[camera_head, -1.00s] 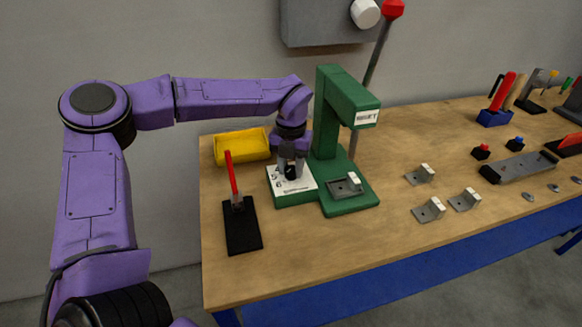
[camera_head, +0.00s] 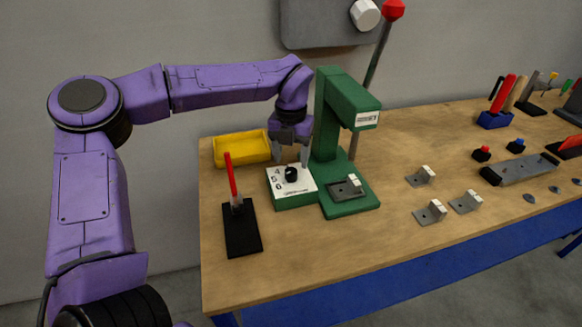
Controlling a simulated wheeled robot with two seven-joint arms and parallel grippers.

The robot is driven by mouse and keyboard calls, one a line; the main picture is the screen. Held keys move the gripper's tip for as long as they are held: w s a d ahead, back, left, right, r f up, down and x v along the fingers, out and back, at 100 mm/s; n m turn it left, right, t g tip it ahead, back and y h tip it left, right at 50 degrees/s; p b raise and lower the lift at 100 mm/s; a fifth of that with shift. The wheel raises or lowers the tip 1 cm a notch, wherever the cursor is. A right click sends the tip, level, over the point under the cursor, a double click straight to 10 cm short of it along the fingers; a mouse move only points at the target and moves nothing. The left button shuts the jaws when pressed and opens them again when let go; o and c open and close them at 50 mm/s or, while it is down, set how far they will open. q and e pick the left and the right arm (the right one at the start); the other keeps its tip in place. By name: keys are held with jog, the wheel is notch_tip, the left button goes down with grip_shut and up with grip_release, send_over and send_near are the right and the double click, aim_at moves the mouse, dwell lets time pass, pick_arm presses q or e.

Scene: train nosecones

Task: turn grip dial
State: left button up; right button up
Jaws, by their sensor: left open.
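The grip dial (camera_head: 291,174) is a small black knob on a white plate (camera_head: 293,186) with printed numbers, of which 4, 5 and 6 show on its left. The plate tops the low green base at the left of the green press (camera_head: 325,115). My left gripper (camera_head: 291,157) is open, pointing down just above and behind the dial. Its grey fingers are spread apart and the dial shows clear between and below them. My right gripper is not in view.
A yellow bin (camera_head: 241,149) stands behind left. A black block with an upright red handle (camera_head: 232,178) stands at front left. A red-topped lever (camera_head: 376,70) rises behind.

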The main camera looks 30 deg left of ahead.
aim_at(291, 171)
pick_arm(q)
notch_tip(291, 171, up, 6)
jog(key=shift+r, duration=0.25)
